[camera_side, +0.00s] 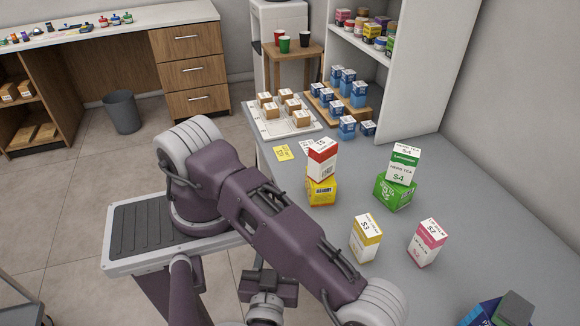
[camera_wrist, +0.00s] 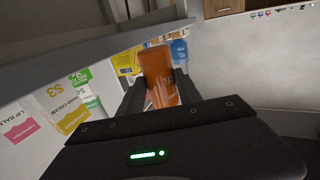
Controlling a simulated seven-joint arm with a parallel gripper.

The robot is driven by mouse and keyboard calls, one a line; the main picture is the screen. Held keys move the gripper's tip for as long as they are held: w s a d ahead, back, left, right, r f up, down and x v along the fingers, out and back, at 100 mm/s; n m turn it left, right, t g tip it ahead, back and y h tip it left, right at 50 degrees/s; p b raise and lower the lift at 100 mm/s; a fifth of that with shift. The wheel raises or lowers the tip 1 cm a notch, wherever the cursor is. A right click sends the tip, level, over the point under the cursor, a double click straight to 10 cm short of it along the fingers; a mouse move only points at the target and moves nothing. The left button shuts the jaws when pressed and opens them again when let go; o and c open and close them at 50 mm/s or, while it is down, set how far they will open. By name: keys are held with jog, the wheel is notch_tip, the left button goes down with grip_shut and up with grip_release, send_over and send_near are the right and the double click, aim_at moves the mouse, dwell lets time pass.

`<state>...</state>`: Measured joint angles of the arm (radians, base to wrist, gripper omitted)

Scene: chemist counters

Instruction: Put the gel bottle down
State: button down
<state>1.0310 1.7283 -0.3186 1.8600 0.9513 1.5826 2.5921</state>
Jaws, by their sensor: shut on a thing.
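The gel bottle (camera_wrist: 158,68), an orange, roughly cylindrical thing, sits between the two dark fingers of my gripper (camera_wrist: 160,88) in the wrist view. My gripper is shut on it. The bottle's lower end is partly hidden by my gripper body. I cannot tell from this view whether its base touches any surface. In the side view, the gel bottle and the fingertips are not visible; my arm fills the lower middle of the picture.
The grey counter (camera_side: 475,235) has bare room around a yellow-white box (camera_side: 366,238) and a pink-white box (camera_side: 427,243). A red box (camera_side: 322,160) stands on a yellow one (camera_side: 321,191), and a white-green box (camera_side: 403,165) on a green one (camera_side: 394,192). Small boxes stand behind.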

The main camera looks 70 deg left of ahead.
jog(key=x, duration=2.2)
jog(key=shift+w, duration=0.1)
jog(key=x, duration=0.4)
jog(key=shift+w+a, duration=0.1)
jog(key=shift+a, duration=0.15)
jog(key=c, duration=0.8)
grip_release()
jog(key=shift+f, duration=0.15)
jog(key=shift+c, duration=0.2)
jog(key=shift+o, duration=0.5)
jog(key=v, duration=0.7)
